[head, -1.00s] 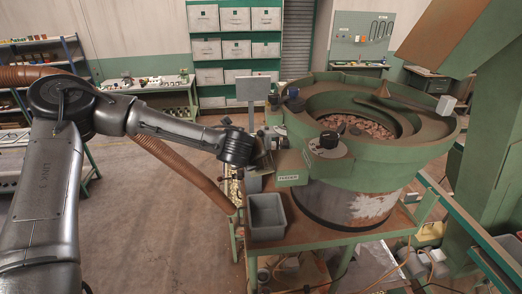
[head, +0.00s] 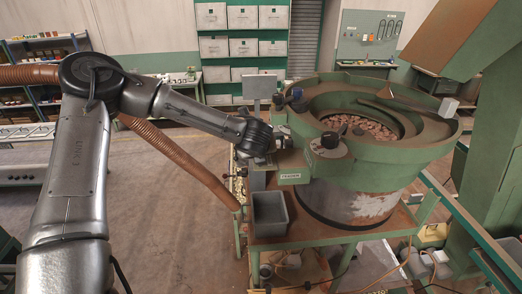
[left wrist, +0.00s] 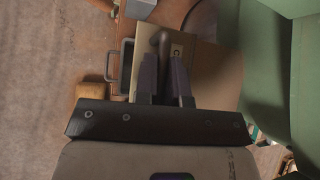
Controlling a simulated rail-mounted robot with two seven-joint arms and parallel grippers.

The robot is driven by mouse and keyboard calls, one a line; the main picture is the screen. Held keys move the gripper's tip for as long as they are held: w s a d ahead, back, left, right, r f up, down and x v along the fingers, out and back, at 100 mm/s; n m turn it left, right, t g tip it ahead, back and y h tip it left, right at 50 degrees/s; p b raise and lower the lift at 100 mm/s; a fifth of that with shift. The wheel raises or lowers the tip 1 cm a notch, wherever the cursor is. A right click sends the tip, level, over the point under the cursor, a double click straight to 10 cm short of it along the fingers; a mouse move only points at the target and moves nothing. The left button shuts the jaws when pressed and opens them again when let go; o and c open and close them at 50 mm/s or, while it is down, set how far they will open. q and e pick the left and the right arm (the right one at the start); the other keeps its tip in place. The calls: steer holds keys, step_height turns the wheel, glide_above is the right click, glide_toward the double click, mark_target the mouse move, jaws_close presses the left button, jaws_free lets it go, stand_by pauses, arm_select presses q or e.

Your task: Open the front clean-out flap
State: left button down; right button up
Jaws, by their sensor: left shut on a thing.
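The green bowl feeder (head: 375,175) stands on its stand right of centre in the head view. My left gripper (head: 281,143) is at the left side of its rim, above the grey bin. In the left wrist view, a pale flat panel (left wrist: 206,75) lies under the fingers, and a dark bent handle (left wrist: 161,42) rises at it. My left gripper (left wrist: 163,65) has its two fingers on either side of this handle and is shut on it. I take the panel for the flap; how far it is swung cannot be told. My right gripper is not in view.
A grey bin (head: 270,212) sits on the stand just below my left gripper. A grey panel on a post (head: 253,87) stands behind the wrist. The floor left of the stand is open.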

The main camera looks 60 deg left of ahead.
arm_select(q)
steer(key=c, duration=1.2)
jaws_free()
steer(key=b+v, duration=0.3)
steer(key=v, duration=1)
steer(key=shift+s+d+r, duration=0.15)
steer(key=shift+d+r, duration=0.05)
steer(key=shift+r, duration=0.1)
steer(key=shift+f, duration=0.1)
